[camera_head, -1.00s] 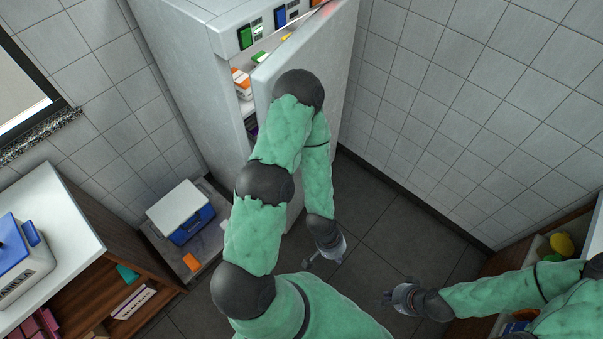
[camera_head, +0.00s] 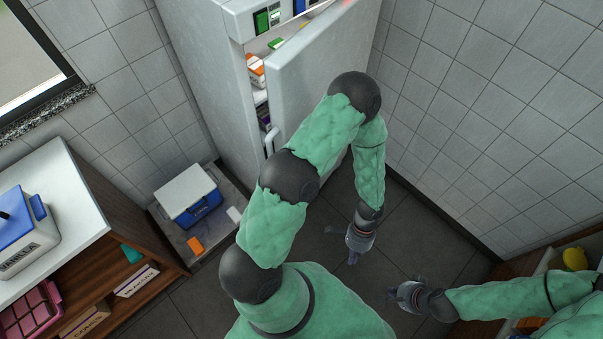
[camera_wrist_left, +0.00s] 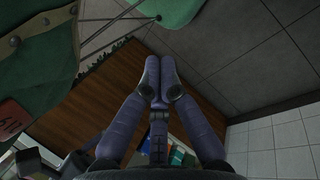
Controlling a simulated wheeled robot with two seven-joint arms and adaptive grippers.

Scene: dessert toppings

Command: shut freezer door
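The white freezer (camera_head: 205,75) stands at the top middle in the head view. Its door (camera_head: 335,55) is partly open, and a gap shows shelves with boxes inside. A pale upright handle (camera_head: 270,141) is on the door's left edge. My left arm crosses in front of the door and hides its lower part.
A blue-and-white cooler box (camera_head: 188,195) sits on a low tray left of the freezer. A counter (camera_head: 75,190) with shelves stands at left. Tiled walls close in the right side. Dark floor (camera_head: 430,235) is clear between the freezer and right-hand cabinet.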

